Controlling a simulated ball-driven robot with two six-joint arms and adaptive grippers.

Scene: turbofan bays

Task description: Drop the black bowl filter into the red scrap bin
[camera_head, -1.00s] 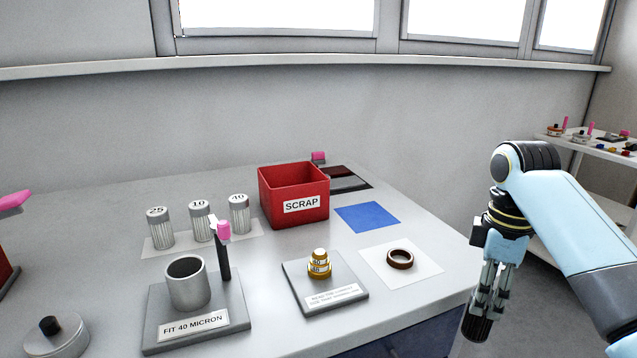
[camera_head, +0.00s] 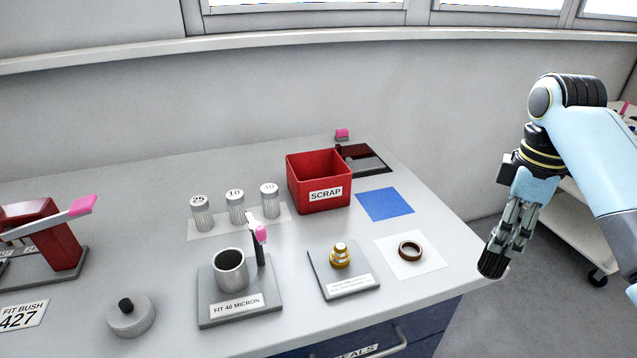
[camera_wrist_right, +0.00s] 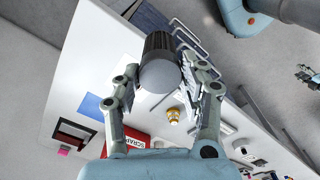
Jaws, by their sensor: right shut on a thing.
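My right gripper (camera_head: 510,232) hangs fingers down beyond the bench's right edge, shut on the black bowl filter (camera_head: 492,264). In the right wrist view the fingers (camera_wrist_right: 160,75) grip the filter (camera_wrist_right: 158,42) from both sides; it has a dark ribbed body and a smooth grey end. The red scrap bin (camera_head: 318,192), labelled SCRAP, stands open-topped on the bench, well left of the gripper. The bin is partly seen in the right wrist view (camera_wrist_right: 136,134).
A blue square (camera_head: 385,204), a brown ring (camera_head: 409,251) on a white sheet and a brass fitting (camera_head: 340,257) lie between bin and bench edge. A grey cup (camera_head: 230,270) and several filters (camera_head: 236,207) stand left. A white trolley (camera_head: 570,226) is behind my right arm.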

